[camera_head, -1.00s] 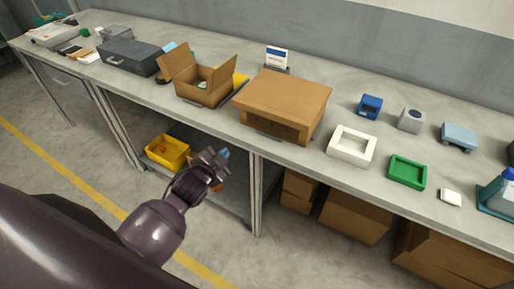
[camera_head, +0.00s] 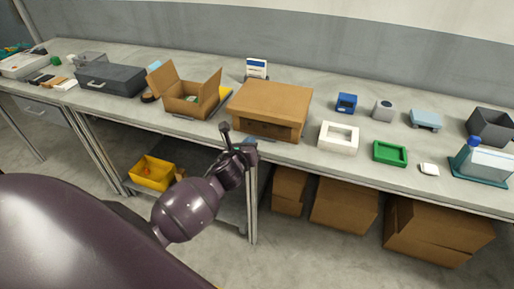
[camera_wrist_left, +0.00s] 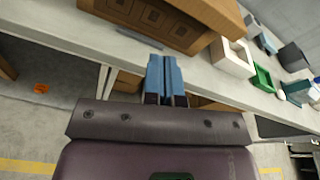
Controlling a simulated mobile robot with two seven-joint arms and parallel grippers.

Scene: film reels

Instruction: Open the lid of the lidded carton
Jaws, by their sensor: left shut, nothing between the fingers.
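The lidded carton (camera_head: 270,100) is a large brown box on the bench, with its lid down over the top. Its front side, with dark square markings, fills the top of the left wrist view (camera_wrist_left: 190,36). My left gripper (camera_head: 247,145) is just in front of the bench edge, below and to the left of the carton's front, apart from it. Its blue fingers are together and empty in the left wrist view (camera_wrist_left: 164,72). My right gripper is in neither view.
An open carton (camera_head: 185,104) with raised flaps stands left of the lidded one. A white tray (camera_head: 338,149) and a green tray (camera_head: 390,163) are to the right. A yellow bin (camera_head: 140,178) and brown boxes (camera_head: 345,206) sit below the bench (camera_head: 465,191).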

